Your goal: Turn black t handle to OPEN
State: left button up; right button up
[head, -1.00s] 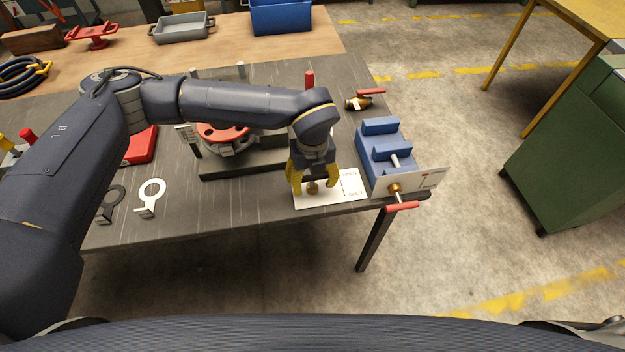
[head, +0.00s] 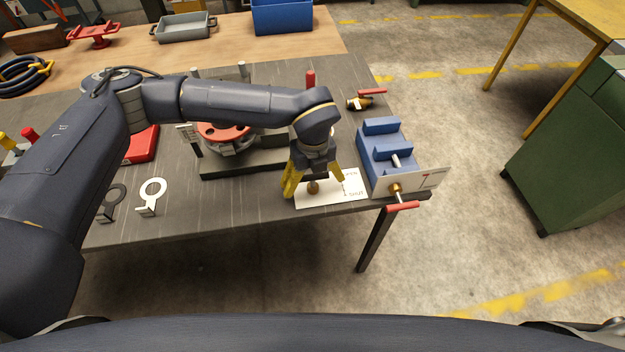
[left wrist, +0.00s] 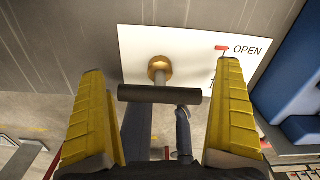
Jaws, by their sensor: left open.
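The black T handle (left wrist: 160,94) shows in the left wrist view as a dark crossbar on a brass stem (left wrist: 159,68), in front of a white plate (left wrist: 190,42). The plate carries a red mark (left wrist: 221,48) beside the word OPEN. In the head view the plate (head: 330,198) lies at the table's front edge, with SHUT also printed on it. My left gripper (head: 315,186) is open, its yellow fingers standing apart on both sides of the handle. In the left wrist view gaps show between the crossbar's ends and both fingers. My right gripper is not in view.
A blue block stand (head: 384,155) with a red-handled valve (head: 402,207) on its white plate stands close on the right. A small brass valve (head: 358,103) lies behind. A red-topped flanged part (head: 222,132) is left of my gripper. Floor lies beyond the table's front edge.

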aim_at(313, 176)
pick_arm(q)
notch_tip(313, 176, up, 12)
dwell(0.6)
jog(key=shift+s+f, duration=0.1)
